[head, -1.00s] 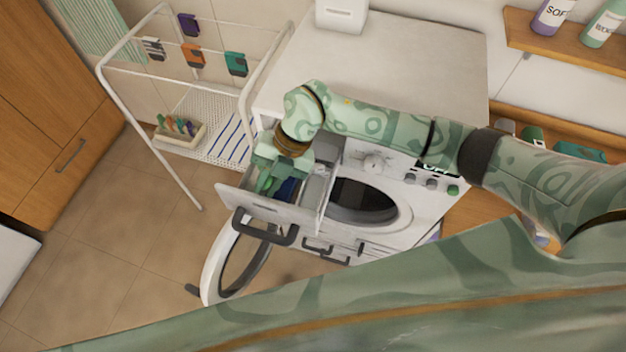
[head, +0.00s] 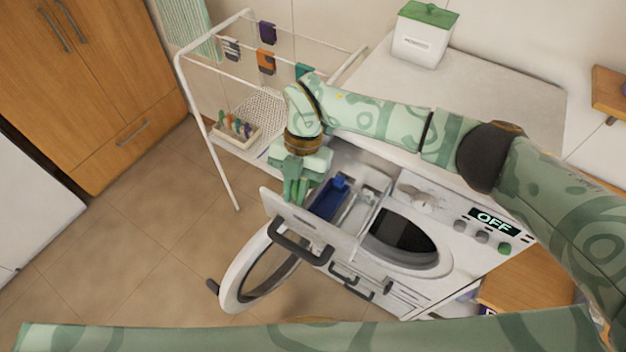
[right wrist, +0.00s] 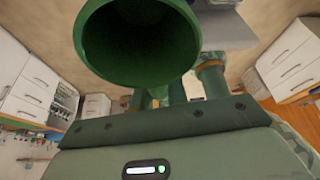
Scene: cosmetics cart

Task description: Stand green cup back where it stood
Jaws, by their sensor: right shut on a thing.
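My right gripper (head: 297,188) is shut on the green cup (right wrist: 138,40). In the right wrist view the cup's wide round mouth faces the camera and shows a dark, empty-looking inside. In the head view the gripper hangs over the left side of the open detergent drawer (head: 290,216); the cup cannot be told from the green fingers there. My left gripper is in neither current view.
The drawer has a blue compartment (head: 329,200). The washing machine's round door (head: 240,275) stands open below it. A white box with a green lid (head: 423,40) stands on the machine's bare top (head: 490,90). A drying rack (head: 207,125) stands at the left.

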